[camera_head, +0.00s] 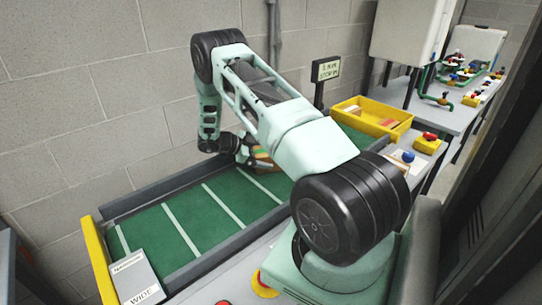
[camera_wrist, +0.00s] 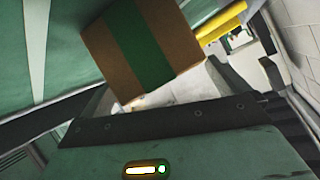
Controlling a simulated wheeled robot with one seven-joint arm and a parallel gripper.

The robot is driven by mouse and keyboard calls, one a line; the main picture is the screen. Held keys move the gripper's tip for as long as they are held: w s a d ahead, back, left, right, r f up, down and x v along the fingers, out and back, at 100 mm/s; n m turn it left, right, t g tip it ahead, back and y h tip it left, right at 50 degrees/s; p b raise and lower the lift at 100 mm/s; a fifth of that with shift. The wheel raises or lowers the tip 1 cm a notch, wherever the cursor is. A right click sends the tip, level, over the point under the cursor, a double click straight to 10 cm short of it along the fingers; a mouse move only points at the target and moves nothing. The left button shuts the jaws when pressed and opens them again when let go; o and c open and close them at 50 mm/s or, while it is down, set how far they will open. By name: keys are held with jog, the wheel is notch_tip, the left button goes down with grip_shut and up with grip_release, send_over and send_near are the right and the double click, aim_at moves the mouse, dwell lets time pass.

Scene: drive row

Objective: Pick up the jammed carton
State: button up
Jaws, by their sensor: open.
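The carton (camera_wrist: 175,28), brown with a green band, shows large at the top of the wrist view, tilted in the picture. In the head view a small part of the carton (camera_head: 264,161) shows on the green conveyor belt (camera_head: 215,205), mostly hidden behind my arm. My gripper (camera_head: 245,150) is low over the far part of the belt, beside the carton. In the wrist view its dark jaws are apart, with the carton beyond them. I cannot tell whether a finger touches the carton.
A yellow tray (camera_head: 372,115) with cartons stands past the belt's far end. A grey box labelled WIDE (camera_head: 136,277) sits at the near left end. Dark side rails edge the belt; a small sign (camera_head: 327,70) stands behind. The belt's near part is clear.

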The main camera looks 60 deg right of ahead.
jog(key=shift+s+d+f, duration=0.3)
jog(key=shift+d+f, duration=0.05)
jog(key=shift+d, duration=0.15)
jog(key=c, duration=1.1)
jog(key=shift+c, duration=0.2)
jog(key=shift+r, duration=0.1)
